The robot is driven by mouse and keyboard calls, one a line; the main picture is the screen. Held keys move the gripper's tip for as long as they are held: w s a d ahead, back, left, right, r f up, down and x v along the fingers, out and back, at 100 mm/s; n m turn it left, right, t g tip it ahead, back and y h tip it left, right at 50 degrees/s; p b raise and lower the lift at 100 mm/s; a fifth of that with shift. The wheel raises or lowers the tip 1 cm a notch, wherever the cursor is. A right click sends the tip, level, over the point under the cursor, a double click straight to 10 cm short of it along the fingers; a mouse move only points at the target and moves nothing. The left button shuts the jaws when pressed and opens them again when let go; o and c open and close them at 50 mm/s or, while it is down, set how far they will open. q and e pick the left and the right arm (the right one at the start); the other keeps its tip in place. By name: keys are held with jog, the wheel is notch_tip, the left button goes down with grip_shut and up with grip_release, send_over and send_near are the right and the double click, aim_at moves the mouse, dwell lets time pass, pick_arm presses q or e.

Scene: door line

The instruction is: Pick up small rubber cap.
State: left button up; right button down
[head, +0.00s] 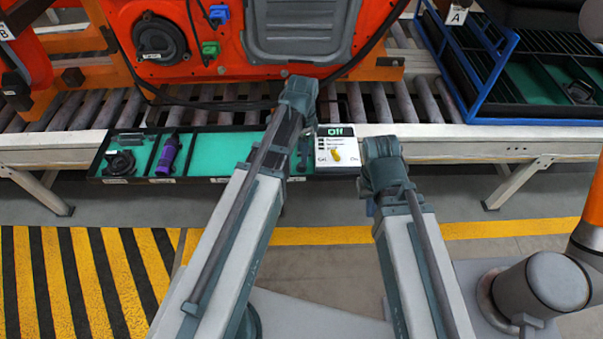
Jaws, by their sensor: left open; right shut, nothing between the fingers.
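I cannot make out the small rubber cap for certain. A shallow dark tray (222,153) with green compartments stands at the near edge of the conveyor. A black round part (120,163) lies in its left compartment, and small dark shapes show near its right end, partly behind my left arm. My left gripper (304,156) is over the tray's right end, open, its fingers hard to see against the dark parts. My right gripper (381,165) is right of the white panel, shut and empty, its fingertips mostly hidden by its own wrist.
A purple tool (167,155) lies in the tray. A white panel (338,147) with a display and yellow knob sits beside the tray. An orange door (225,40) stands behind on the rollers. A blue-framed rack (500,85) is at the right.

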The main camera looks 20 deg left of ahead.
aim_at(302, 167)
pick_arm(q)
jog(key=shift+f, duration=0.3)
notch_tip(302, 167, down, 5)
jog(key=b, duration=0.5)
jog(key=shift+s, duration=0.1)
grip_shut()
